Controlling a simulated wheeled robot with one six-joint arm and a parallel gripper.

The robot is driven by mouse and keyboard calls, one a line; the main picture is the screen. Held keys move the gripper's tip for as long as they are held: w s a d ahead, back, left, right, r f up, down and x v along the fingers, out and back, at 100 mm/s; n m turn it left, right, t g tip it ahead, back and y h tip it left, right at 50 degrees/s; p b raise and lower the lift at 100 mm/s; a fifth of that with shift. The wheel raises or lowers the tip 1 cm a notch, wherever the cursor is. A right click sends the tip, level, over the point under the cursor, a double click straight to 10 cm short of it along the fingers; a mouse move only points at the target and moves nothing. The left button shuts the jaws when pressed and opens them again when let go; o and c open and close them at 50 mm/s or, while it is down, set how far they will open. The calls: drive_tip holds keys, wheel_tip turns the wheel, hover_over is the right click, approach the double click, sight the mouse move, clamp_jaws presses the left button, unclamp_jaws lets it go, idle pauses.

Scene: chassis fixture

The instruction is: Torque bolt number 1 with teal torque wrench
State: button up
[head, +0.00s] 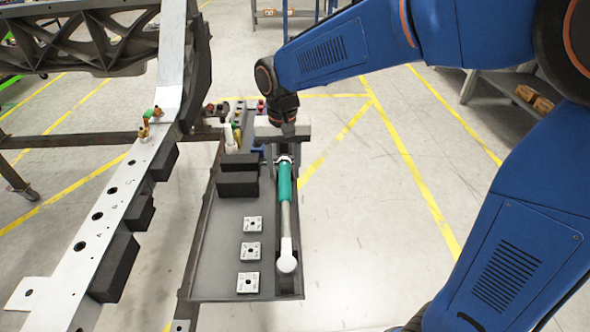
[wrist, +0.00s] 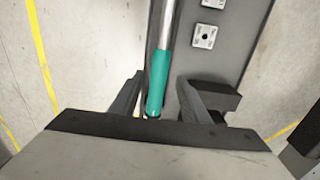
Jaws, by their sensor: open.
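The teal torque wrench (head: 285,185) lies lengthwise along the right side of a grey tray, its silver shaft and round head toward the near end. My gripper (head: 284,158) is over the far end of the teal handle. In the wrist view, my gripper's (wrist: 160,78) two dark fingers are apart, with the teal handle (wrist: 159,80) between them. I cannot tell whether either finger touches it. A pale rail (head: 118,200) with dark holes and marked letters runs along the left. I cannot make out which point is bolt number 1.
The grey tray (head: 215,270) holds several square marked plates (head: 250,251) and black blocks (head: 238,184). Small coloured fittings (head: 150,115) stand on the rail, and more items are at the tray's far end. A dark frame is at upper left. Open floor lies to the right.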

sight(285, 188)
drive_tip(key=shift+f, duration=4.95)
drive_tip(key=shift+c, duration=0.7)
clamp_jaws()
drive_tip(key=shift+r, duration=0.2)
drive_tip(key=shift+r, duration=3.35)
drive_tip(key=shift+s, duration=0.1)
